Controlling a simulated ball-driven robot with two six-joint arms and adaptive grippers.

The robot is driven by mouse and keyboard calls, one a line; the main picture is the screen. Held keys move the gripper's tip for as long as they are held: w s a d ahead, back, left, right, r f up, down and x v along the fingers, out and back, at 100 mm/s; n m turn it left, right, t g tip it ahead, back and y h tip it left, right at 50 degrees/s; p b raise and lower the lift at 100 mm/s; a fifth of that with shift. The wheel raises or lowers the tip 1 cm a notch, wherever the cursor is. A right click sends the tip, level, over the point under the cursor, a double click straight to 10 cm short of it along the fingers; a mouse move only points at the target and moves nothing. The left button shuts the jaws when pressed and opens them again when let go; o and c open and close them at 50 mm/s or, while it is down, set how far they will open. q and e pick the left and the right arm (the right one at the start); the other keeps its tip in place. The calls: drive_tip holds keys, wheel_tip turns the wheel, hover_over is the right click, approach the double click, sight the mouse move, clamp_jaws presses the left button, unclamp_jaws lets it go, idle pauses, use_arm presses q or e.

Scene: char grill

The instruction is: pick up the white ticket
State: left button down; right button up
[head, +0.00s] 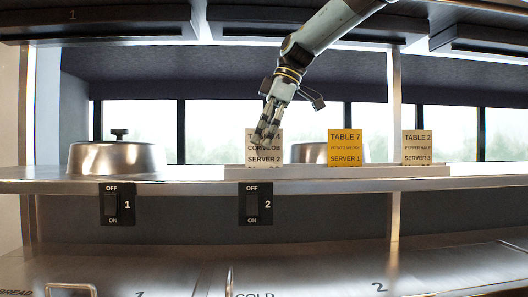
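Three tickets stand upright in a row on the shelf rail. The left one (273,156) is pale, close to white, and reads SERVER 2; its upper part is partly hidden by my fingers. The middle one (344,148) is yellow and reads TABLE 7. The right one (417,148) is pale and reads TABLE 2, SERVER 3. My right gripper (264,136) points down at the left ticket, its fingers overlapping the ticket's face. I cannot tell whether the fingers touch it or have closed on it. My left gripper is not in view.
The tickets stand on a low pale rail (380,171) along the metal shelf (190,185). A steel dome lid (116,158) sits at the left, and another dome (309,153) is behind the tickets. Two switches (112,203) hang below the shelf edge. An upper shelf overhangs.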

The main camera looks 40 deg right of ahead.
sight(256, 156)
drive_tip(key=x, duration=0.2)
drive_tip(key=shift+w+f+p, duration=0.1)
drive_tip(key=shift+f+p, duration=0.2)
drive_tip(key=shift+p, duration=0.05)
drive_tip(key=shift+w+a+f, duration=0.15)
drive_tip(key=shift+a+f, duration=0.05)
drive_tip(key=shift+f, duration=0.3)
drive_tip(key=shift+c, duration=0.2)
clamp_jaws()
drive_tip(key=shift+r, duration=0.2)
